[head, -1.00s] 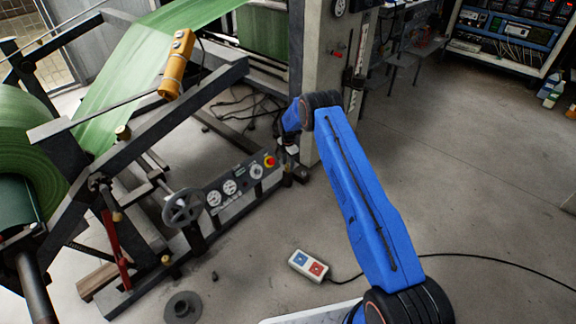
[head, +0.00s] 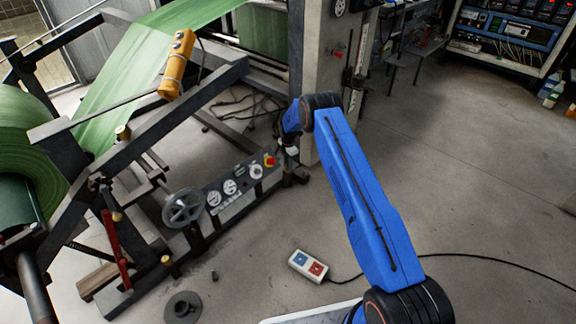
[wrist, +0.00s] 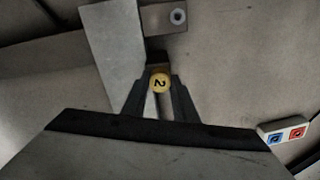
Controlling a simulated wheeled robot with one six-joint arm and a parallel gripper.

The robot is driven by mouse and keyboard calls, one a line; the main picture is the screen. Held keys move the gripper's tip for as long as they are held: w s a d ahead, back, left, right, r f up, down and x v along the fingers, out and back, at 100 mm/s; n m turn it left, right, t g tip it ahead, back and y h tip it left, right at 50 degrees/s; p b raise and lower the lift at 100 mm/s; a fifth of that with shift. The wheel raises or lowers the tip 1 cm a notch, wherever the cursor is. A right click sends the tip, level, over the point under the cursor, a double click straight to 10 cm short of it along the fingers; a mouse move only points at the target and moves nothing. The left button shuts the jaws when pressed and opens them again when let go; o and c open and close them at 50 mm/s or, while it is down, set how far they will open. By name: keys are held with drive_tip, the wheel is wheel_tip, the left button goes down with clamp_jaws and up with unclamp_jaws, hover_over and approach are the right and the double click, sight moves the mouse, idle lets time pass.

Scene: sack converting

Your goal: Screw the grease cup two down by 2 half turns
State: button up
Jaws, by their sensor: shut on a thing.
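The grease cup two (wrist: 160,83) shows in the wrist view as a small round yellow cap marked with a 2. My gripper (wrist: 160,90) is shut on it, with one dark finger on each side of the cap. The 2 lies turned on its side in this view.
A control panel (head: 240,185) with gauges and a red button stands left of my arm, with a handwheel (head: 183,208) beside it. A pendant (head: 309,265) with a blue and a red button lies on the floor, its cable running right. Open floor lies to the right.

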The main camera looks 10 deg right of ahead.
drive_tip(key=m, duration=1.7)
drive_tip(key=shift+m, duration=0.3)
drive_tip(key=m, duration=0.3)
drive_tip(key=shift+m, duration=0.3)
drive_tip(key=m, duration=0.9)
drive_tip(key=shift+m, duration=2)
